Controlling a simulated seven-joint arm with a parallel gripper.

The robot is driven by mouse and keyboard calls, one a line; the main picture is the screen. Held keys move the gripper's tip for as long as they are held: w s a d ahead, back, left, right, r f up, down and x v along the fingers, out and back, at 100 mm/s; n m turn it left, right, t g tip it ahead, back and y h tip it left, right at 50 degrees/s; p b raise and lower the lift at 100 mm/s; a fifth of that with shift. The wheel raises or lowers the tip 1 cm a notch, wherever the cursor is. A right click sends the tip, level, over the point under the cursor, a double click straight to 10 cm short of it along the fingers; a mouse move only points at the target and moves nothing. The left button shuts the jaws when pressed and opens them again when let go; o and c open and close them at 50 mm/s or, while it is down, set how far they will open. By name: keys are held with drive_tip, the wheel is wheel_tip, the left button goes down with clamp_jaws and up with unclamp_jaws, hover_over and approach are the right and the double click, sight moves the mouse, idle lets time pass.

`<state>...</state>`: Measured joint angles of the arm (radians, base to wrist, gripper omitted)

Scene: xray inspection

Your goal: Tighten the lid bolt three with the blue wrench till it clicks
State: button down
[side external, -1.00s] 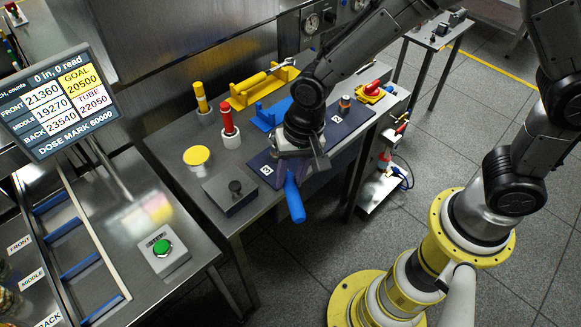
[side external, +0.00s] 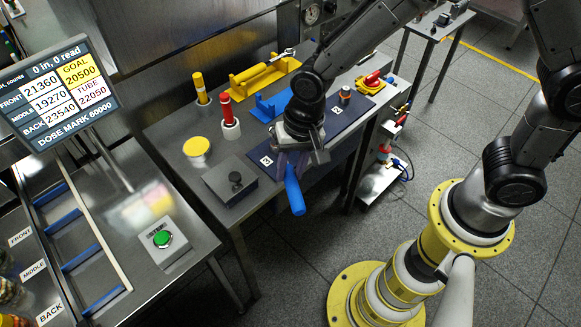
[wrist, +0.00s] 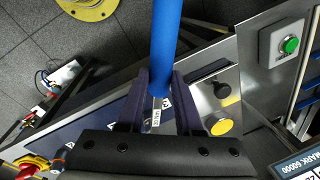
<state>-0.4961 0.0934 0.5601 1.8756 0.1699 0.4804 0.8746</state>
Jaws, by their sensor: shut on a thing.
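My gripper (wrist: 158,105) is shut on the blue wrench (wrist: 165,45). Its blue handle (side external: 294,192) sticks out below my gripper, past the front edge of the bench, in the side view. A small label reading 20 NM shows on the wrench between the fingers in the wrist view. My gripper (side external: 292,158) is over the dark blue lid plate (side external: 344,122), which has small white number labels. The wrench's working end and the bolt under it are hidden by my gripper, so I cannot tell whether they are engaged.
A blue cradle (side external: 266,108) and a yellow cradle (side external: 243,84) with a yellow-handled tool stand behind. A red-capped holder (side external: 229,128), a yellow disc (side external: 196,146) and a grey box with a black knob (side external: 233,184) are to the left. An orange-banded cylinder (side external: 345,95) stands on the plate.

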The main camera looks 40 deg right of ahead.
drive_tip(key=shift+f, duration=1.5)
drive_tip(key=shift+w+a, duration=0.1)
drive_tip(key=shift+w+a+m, duration=0.45)
drive_tip(key=shift+a+m, duration=0.25)
drive_tip(key=shift+m, duration=0.1)
drive_tip(key=shift+w+a+m, duration=0.25)
drive_tip(key=shift+a+m, duration=0.1)
drive_tip(key=shift+m, duration=0.05)
drive_tip(key=shift+w+a+m, duration=0.45)
drive_tip(key=shift+m, duration=0.05)
idle(1.1)
drive_tip(key=shift+w+a+m+h, duration=0.3)
drive_tip(key=shift+w+a+m, duration=0.2)
drive_tip(key=shift+w+m, duration=0.1)
idle(0.4)
